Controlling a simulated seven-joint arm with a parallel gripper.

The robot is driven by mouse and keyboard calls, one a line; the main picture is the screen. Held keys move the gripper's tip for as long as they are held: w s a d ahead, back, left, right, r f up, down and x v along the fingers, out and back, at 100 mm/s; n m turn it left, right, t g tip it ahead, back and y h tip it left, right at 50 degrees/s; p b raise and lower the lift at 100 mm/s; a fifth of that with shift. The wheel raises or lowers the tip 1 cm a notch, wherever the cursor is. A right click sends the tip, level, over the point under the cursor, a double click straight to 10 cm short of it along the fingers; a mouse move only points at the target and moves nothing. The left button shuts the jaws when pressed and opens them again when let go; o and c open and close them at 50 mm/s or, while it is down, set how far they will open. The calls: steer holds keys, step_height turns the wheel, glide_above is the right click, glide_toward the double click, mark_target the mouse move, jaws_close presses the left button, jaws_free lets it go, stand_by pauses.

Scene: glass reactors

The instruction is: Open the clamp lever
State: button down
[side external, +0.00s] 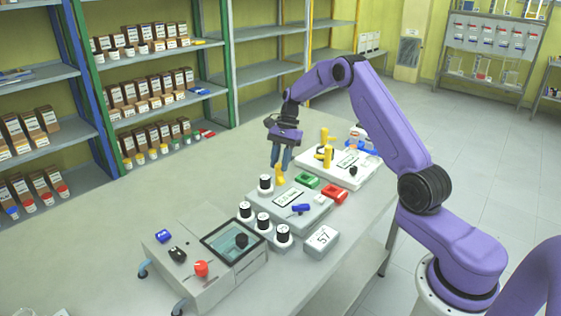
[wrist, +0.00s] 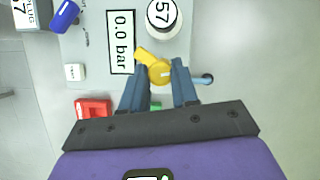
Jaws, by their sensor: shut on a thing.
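A yellow lever (side external: 280,176) stands at the back left edge of the grey unit with the pressure display. In the wrist view the yellow lever (wrist: 158,73) shows a round body with a short arm pointing up and left. My gripper (side external: 277,164) points down over it. In the wrist view my gripper (wrist: 160,74) has one blue finger on each side of the yellow lever's round body and is shut on it. The lower part of the lever is partly hidden by the fingers in the side view.
A black-and-white cylinder (side external: 265,185) stands close by.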

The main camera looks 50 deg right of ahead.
steer(key=n+g, duration=0.1)
steer(key=n, duration=0.2)
steer(key=n+g+h, duration=0.1)
steer(key=n, duration=0.2)
steer(key=shift+w+n, duration=0.15)
steer(key=shift+n, duration=0.15)
steer(key=shift+a+g, duration=0.1)
steer(key=shift+g, duration=0.2)
steer(key=c, duration=0.9)
jaws_free()
steer(key=shift+o, duration=0.2)
steer(key=v, duration=0.7)
steer(key=shift+r, duration=0.25)
